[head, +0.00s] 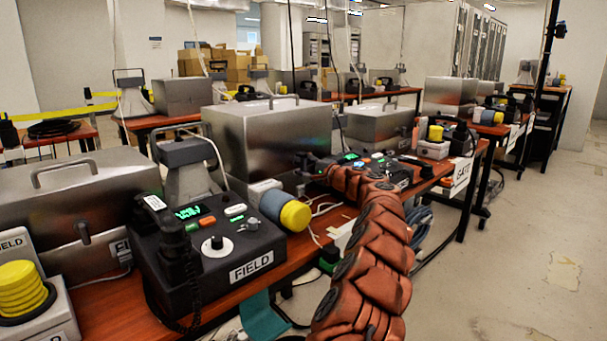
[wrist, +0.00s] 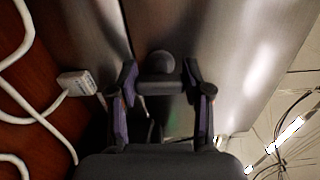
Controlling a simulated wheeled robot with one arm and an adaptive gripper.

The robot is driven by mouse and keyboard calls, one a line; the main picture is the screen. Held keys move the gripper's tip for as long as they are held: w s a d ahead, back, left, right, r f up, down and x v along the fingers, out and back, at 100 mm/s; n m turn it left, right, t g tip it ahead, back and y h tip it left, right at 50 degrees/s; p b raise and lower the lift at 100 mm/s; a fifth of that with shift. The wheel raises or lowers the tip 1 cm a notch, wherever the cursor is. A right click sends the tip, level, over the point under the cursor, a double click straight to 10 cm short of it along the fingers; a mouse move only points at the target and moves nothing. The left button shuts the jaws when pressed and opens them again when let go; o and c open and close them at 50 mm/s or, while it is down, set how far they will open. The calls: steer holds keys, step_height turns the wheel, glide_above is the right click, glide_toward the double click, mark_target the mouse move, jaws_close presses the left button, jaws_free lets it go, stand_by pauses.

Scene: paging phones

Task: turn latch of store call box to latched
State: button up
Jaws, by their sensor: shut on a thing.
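A large brushed-metal box with a top handle (head: 265,125) stands in the middle of the head view; I take it for the store call box, but no label on it is readable. My arm reaches to its front right, and my gripper (head: 305,167) is at its front face. In the wrist view my gripper (wrist: 163,88) has one finger on each side of a small dark latch (wrist: 160,66) with a round hub on the metal face, and is shut on its bar. The latch's exact angle is hard to tell in the head view.
A black FIELD phone console (head: 215,245) stands in front at left, with a blue-and-yellow cylinder (head: 285,208) beside it. Another metal box (head: 380,120) stands to the right, beyond my arm. A white cable plug (wrist: 76,83) lies close left of my fingers. The floor at right is clear.

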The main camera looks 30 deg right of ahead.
steer(key=shift+n+b, duration=0.3)
steer(key=shift+n, duration=0.1)
steer(key=o, duration=1.2)
steer(key=shift+v, duration=6)
